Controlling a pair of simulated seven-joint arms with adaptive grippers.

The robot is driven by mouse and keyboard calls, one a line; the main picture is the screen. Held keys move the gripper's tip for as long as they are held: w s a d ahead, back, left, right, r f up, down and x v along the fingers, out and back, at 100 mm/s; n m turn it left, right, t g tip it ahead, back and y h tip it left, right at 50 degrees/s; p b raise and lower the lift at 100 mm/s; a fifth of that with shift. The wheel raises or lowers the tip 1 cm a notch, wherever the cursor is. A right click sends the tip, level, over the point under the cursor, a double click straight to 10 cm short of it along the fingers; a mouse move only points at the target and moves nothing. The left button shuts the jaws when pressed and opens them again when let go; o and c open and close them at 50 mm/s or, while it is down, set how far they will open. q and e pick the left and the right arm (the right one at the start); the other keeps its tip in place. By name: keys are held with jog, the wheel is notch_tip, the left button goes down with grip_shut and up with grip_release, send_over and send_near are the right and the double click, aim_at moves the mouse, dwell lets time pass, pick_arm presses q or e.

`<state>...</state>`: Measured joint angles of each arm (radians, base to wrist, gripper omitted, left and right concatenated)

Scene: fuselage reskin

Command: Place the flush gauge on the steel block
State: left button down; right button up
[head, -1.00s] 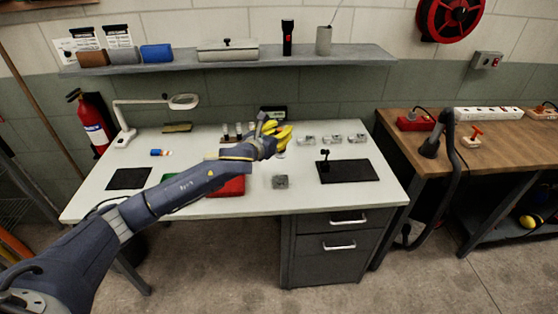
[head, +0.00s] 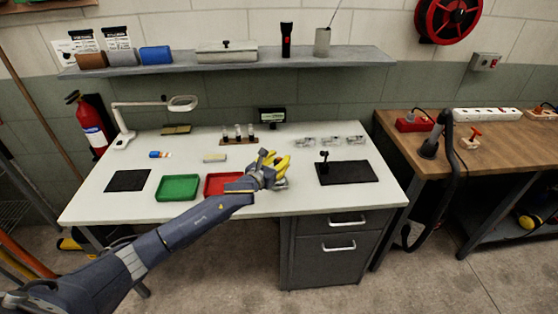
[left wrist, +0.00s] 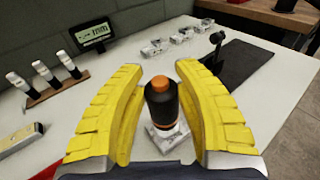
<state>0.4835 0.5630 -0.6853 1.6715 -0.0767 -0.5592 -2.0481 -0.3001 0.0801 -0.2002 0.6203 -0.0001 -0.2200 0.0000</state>
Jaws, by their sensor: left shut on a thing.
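The flush gauge (left wrist: 161,103), a dark upright cylinder with an orange cap, stands between the yellow fingers of my left gripper (left wrist: 160,105) in the left wrist view. The gripper is shut on it. The steel block (left wrist: 163,138) shows directly beneath the gauge, partly covered by it; whether the two touch I cannot tell. In the head view my left gripper (head: 276,168) is over the front middle of the white bench and hides most of the block. The gauge is not clear there. My right gripper is not in view.
A red tray (head: 222,194) and a green tray (head: 177,188) lie left of the gripper. A dark mat (head: 350,173) with a small black stand (head: 323,158) lies to the right.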

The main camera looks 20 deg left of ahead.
pick_arm(q)
jog(key=shift+f, duration=0.25)
jog(key=c, duration=1)
grip_release()
jog(key=shift+o, duration=0.2)
jog(key=shift+r, duration=0.15)
jog(key=shift+s, duration=0.2)
jog(key=v, duration=1.1)
jog(key=shift+s, duration=0.35)
jog(key=shift+r, duration=0.1)
